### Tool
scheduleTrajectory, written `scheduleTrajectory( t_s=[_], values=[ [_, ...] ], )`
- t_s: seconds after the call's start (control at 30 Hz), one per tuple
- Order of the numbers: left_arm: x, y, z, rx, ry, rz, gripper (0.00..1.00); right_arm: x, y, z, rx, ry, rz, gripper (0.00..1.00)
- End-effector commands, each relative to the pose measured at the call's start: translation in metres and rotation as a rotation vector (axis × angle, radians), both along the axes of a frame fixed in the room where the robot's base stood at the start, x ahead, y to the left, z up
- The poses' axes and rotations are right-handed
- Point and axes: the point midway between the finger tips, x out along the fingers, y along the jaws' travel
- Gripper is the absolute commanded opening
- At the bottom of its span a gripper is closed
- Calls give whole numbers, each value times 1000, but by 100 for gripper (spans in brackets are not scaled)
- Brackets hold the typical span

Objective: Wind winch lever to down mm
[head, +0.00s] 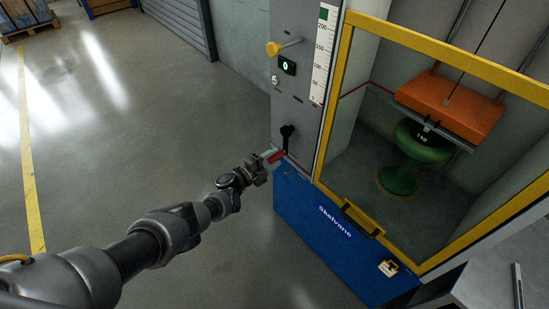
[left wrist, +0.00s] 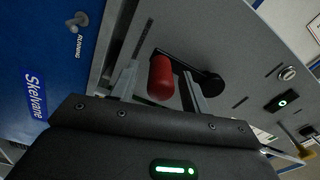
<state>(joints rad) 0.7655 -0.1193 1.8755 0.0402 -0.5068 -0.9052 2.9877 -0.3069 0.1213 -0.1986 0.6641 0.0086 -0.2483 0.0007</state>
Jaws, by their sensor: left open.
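A crank lever with a red grip (head: 277,156) and a black arm (head: 287,135) is on the grey front panel of the test cabinet. In the left wrist view the red grip (left wrist: 160,78) shows large, with its black arm (left wrist: 195,70) running to a round hub on the right. My left gripper (head: 267,157) is at the red grip and open. In the left wrist view its two fingers stand on either side of the grip; contact cannot be told. A vertical scale (head: 323,50) is above. My right gripper is not in view.
A yellow-knobbed lever (head: 273,48) and a small display (head: 288,66) are higher on the panel. A yellow-framed door (head: 329,100) fronts an orange block (head: 450,105) over a green stool (head: 425,145). A blue base panel (head: 320,235) is below. Floor at left is clear.

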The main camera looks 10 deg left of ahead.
Motion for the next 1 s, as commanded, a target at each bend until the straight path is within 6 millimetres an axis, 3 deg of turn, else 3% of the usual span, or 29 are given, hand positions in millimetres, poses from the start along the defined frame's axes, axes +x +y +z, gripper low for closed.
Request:
scheduleTrajectory(
  t_s=[0.2, 0.47, 0.63, 1.0],
  values=[
    [-27, 27, 6, 2, 5, 2, 46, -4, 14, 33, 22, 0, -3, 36],
    [-61, 59, 4, 0, 1, 0, 46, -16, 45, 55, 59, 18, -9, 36],
    [-71, 70, 2, -1, 0, -2, 46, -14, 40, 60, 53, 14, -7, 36],
    [-73, 72, 0, 0, 0, -2, 46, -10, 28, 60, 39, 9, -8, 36]
  ],
)
